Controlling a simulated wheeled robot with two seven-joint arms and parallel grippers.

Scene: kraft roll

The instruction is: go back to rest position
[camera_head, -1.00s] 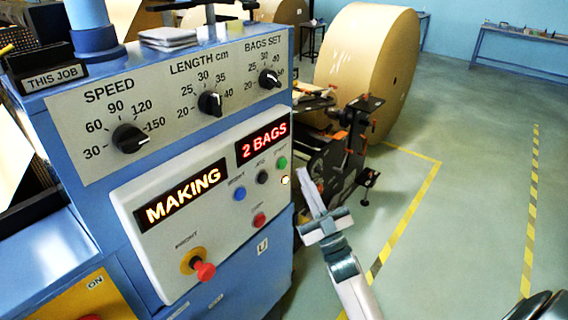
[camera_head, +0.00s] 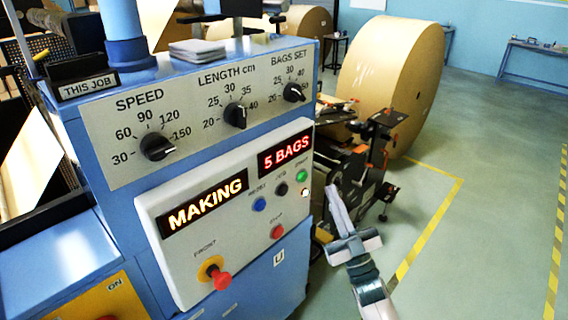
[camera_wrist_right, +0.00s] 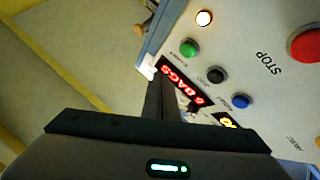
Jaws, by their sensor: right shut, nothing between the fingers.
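My right gripper (camera_head: 336,200) is shut and empty. It stands upright in front of the right edge of the machine's control panel, apart from the buttons in the head view. In the right wrist view its dark fingers (camera_wrist_right: 160,103) are together, with the panel beyond them. The white control panel (camera_head: 180,262) shows MAKING and 5 BAGS on its displays. The green button (camera_head: 302,176) sits at the panel's upper right and also shows in the wrist view (camera_wrist_right: 189,47). My left gripper is not in view.
The blue machine (camera_head: 110,215) fills the left, with three black knobs above the panel. A big kraft roll (camera_head: 385,75) stands behind on a dark stand (camera_head: 345,180). The floor (camera_head: 500,170) on the right is clear, with yellow marking lines.

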